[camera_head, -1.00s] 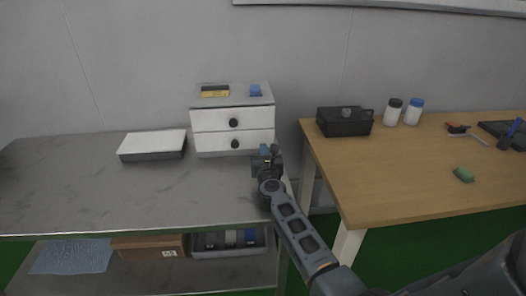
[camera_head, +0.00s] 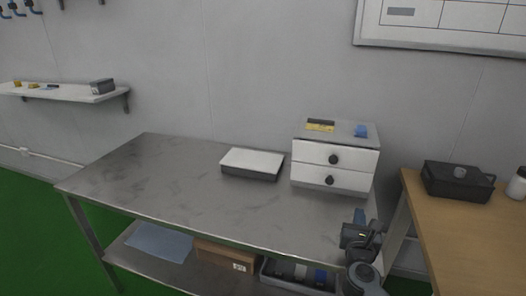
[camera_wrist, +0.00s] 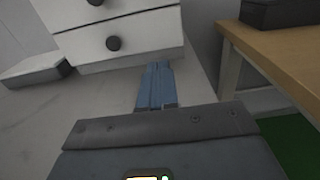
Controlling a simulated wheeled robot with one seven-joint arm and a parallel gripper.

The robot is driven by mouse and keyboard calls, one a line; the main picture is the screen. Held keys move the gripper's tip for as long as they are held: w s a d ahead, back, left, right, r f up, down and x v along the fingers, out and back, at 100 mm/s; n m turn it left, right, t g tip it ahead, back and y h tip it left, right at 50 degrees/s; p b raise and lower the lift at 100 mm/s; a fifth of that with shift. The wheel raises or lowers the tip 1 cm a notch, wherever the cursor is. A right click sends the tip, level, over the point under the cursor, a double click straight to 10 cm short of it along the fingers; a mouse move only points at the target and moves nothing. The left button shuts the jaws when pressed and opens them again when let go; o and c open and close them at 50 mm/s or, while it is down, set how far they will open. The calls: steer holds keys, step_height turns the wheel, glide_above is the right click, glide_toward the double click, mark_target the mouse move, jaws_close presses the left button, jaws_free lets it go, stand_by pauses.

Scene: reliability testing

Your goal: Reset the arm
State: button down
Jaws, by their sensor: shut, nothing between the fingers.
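My gripper (camera_head: 360,217) is at the lower right in the head view, over the right end of the grey metal table (camera_head: 180,185). Its blue fingers show in the wrist view (camera_wrist: 156,85), pressed together with nothing between them. They point toward the white two-drawer cabinet (camera_head: 334,165), whose base shows ahead of them in the wrist view (camera_wrist: 125,62). Both drawers, with dark round knobs, are shut. My gripper is apart from the cabinet. Most of my arm is outside the head view.
A white-topped box (camera_head: 252,164) lies left of the cabinet. A yellow-and-black item (camera_head: 320,126) and a blue item (camera_head: 361,131) sit on the cabinet. The wooden table (camera_head: 470,225) with a black case (camera_head: 457,181) stands right, across a gap. The metal table's left part is clear.

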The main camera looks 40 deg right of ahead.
steer(key=s+a+n+t+y, duration=0.55)
steer(key=s+a+n, duration=0.95)
steer(key=a+n, duration=0.55)
steer(key=s+a+r+n+g+y, duration=0.1)
steer(key=s+a+r+n+y, duration=0.3)
steer(key=s+n, duration=0.4)
steer(key=s+a+r+n+y, duration=0.4)
steer(key=s+a+r+n, duration=0.2)
steer(key=n, duration=1.2)
steer(key=s+a, duration=0.2)
steer(key=s, duration=0.1)
steer(key=shift+a+r+g+y, duration=0.25)
steer(key=shift+a+g+y, duration=0.1)
steer(key=shift+a, duration=0.05)
